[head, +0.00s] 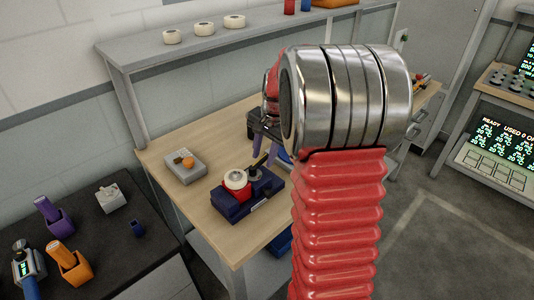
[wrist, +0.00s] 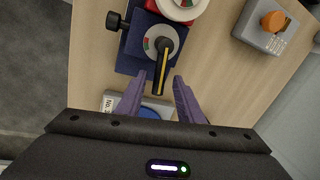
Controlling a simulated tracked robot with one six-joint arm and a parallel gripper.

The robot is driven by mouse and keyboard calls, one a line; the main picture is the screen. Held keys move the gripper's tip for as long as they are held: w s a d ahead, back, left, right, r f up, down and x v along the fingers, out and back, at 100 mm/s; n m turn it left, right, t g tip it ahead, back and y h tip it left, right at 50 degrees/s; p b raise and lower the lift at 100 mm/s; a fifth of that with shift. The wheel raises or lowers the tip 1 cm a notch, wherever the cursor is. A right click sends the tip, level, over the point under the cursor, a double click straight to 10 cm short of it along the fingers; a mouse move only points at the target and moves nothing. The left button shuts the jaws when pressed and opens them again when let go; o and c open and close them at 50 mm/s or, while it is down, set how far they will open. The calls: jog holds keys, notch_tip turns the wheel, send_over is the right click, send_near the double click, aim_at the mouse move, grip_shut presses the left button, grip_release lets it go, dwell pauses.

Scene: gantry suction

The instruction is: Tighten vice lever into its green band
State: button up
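The vice (head: 262,195) is a dark blue block with a red part under a white ring on the bench; it also shows in the wrist view (wrist: 132,52). Its lever (wrist: 161,72) is a dark bar with yellow edges, pointing from a small round dial (wrist: 163,36) toward my gripper. The dial has coloured marks with some green and red; the exact bands are too small to tell. My gripper (wrist: 159,76) is open, its purple fingers on either side of the lever's free end, with gaps showing. In the head view, my arm partly hides my gripper (head: 265,148).
A grey box with an orange button (head: 185,165) sits left of the vice. A black knob (wrist: 116,21) sticks out from the vice's side. A plate with a blue disc (wrist: 150,112) lies beneath my gripper. A raised shelf (head: 190,45) runs behind the bench.

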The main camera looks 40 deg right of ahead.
jog(key=shift+c, duration=0.7)
grip_shut()
